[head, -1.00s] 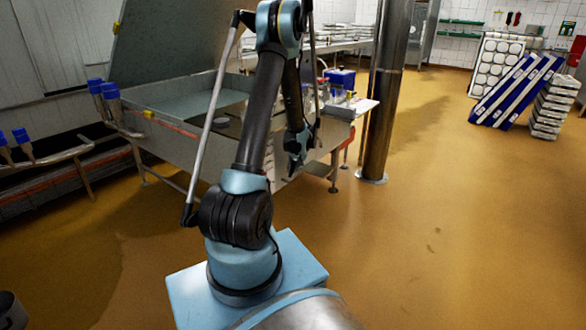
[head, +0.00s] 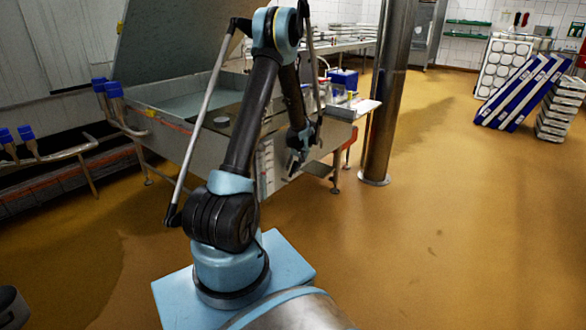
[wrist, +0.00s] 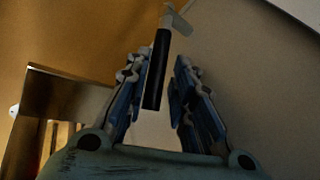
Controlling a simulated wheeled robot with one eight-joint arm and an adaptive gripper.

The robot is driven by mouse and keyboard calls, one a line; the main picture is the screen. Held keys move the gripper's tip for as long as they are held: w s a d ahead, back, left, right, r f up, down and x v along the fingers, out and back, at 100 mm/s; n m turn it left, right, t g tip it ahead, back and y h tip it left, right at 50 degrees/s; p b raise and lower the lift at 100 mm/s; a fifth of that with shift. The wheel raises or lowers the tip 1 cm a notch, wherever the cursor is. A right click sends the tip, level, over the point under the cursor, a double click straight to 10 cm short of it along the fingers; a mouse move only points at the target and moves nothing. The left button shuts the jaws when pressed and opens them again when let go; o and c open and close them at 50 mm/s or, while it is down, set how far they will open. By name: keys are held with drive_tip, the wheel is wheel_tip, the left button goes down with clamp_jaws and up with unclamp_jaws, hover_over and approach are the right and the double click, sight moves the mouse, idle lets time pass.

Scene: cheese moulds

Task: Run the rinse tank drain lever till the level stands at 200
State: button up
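The rinse tank (head: 205,140) is a steel basin on legs with its lid raised, left of the middle in the head view. Pale liquid seems to show inside. A pale upright strip with marks (head: 265,165) shows on its front, partly behind my arm; its figures are too small to read. My gripper (head: 296,163) is at the tank's front right. In the wrist view, a lever with a black grip (wrist: 157,70) and pale metal end lies between the fingers of my gripper (wrist: 158,95). The fingers stand apart, with a clear gap on the right; the grip is close to the left finger.
A steel pillar (head: 388,110) stands to the right of the tank. A blue box (head: 343,78) is on the surface behind. Pipes with blue-capped ends (head: 107,88) are at the left. Leaning mould racks (head: 520,90) stand far right. The yellow floor at right is clear.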

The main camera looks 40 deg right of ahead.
drive_tip(key=shift+s+r, duration=0.1)
drive_tip(key=shift+s, duration=0.05)
drive_tip(key=shift+s+r, duration=0.1)
drive_tip(key=shift+r, duration=0.1)
drive_tip(key=v, duration=1.1)
drive_tip(key=shift+r, duration=0.15)
